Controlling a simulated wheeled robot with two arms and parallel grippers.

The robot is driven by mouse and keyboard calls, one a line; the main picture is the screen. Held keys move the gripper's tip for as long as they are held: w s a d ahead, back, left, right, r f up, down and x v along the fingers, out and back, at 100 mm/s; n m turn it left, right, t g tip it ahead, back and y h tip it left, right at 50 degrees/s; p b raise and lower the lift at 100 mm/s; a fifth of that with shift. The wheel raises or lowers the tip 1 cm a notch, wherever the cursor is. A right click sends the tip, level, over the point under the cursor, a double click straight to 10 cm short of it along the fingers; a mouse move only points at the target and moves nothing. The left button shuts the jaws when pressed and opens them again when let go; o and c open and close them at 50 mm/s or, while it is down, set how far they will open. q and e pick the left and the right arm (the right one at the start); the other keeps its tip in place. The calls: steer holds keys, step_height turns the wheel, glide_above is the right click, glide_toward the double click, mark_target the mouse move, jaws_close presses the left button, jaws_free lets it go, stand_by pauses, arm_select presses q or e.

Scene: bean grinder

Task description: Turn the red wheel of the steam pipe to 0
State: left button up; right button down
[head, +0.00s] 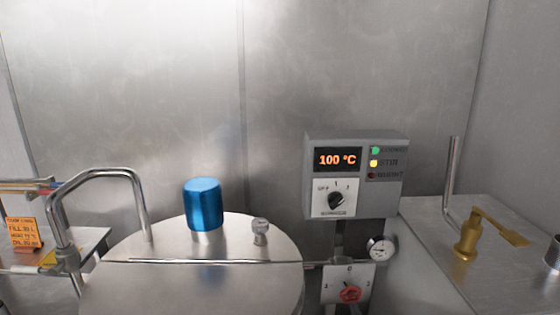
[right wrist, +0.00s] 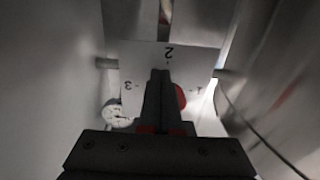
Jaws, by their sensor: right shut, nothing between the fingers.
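Which number the wheel points to is too small to tell. In the right wrist view a slice of the red wheel (right wrist: 181,97) shows just right of my fingers, on the white plate (right wrist: 139,62) with its 2 and 3 visible. My right gripper (right wrist: 160,76) is shut and empty, in front of the plate, and hides most of the wheel. Whether it touches the wheel I cannot tell. My left gripper is not in view.
A grey control box (head: 352,175) showing 100 °C hangs above the dial. A round gauge (head: 382,248) sits beside the plate. A kettle lid (head: 160,250) with a blue cap (head: 203,205) fills the left. A brass tap (head: 468,238) stands on the right counter.

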steer(key=shift+r, duration=0.3)
steer(key=shift+a+b, duration=0.85)
steer(key=shift+b, duration=0.1)
steer(key=s, duration=0.6)
steer(key=shift+f, duration=0.45)
steer(key=shift+d, duration=0.1)
